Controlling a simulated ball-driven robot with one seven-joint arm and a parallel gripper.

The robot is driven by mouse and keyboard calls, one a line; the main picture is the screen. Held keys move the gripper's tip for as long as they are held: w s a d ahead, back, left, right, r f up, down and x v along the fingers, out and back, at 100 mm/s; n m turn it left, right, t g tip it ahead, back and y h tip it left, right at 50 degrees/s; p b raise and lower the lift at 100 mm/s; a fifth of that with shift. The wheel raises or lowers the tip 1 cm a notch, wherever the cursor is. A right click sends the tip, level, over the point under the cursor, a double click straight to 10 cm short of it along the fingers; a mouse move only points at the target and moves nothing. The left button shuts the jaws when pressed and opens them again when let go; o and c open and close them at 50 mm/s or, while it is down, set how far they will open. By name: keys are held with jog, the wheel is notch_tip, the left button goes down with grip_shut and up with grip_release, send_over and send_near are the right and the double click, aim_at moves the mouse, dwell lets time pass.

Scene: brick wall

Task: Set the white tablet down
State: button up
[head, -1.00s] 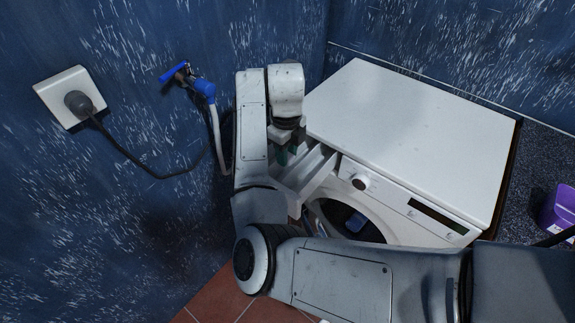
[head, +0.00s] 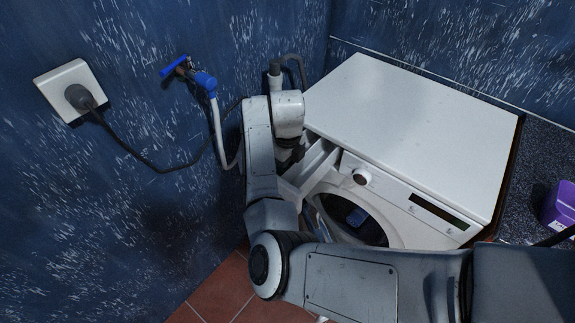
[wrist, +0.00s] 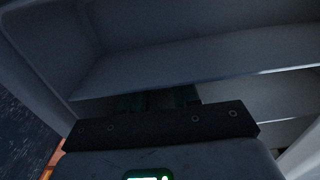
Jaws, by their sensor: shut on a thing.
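My gripper (wrist: 157,98) is over the open detergent drawer (head: 316,163) of the white washing machine (head: 420,120). In the wrist view its dark greenish fingers show only partly, beyond the dark bar of the gripper body, and they point into the drawer (wrist: 200,62). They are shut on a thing.
The drawer has pale walls and dividers close around my gripper. The round washer door (head: 355,217) is below. A blue tap (head: 204,82) with a grey hose and a socket (head: 72,92) are on the left wall. A purple container (head: 560,205) stands at right.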

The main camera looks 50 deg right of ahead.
jog(key=o, duration=1)
notch_tip(320, 180, up, 12)
jog(key=shift+r, duration=0.1)
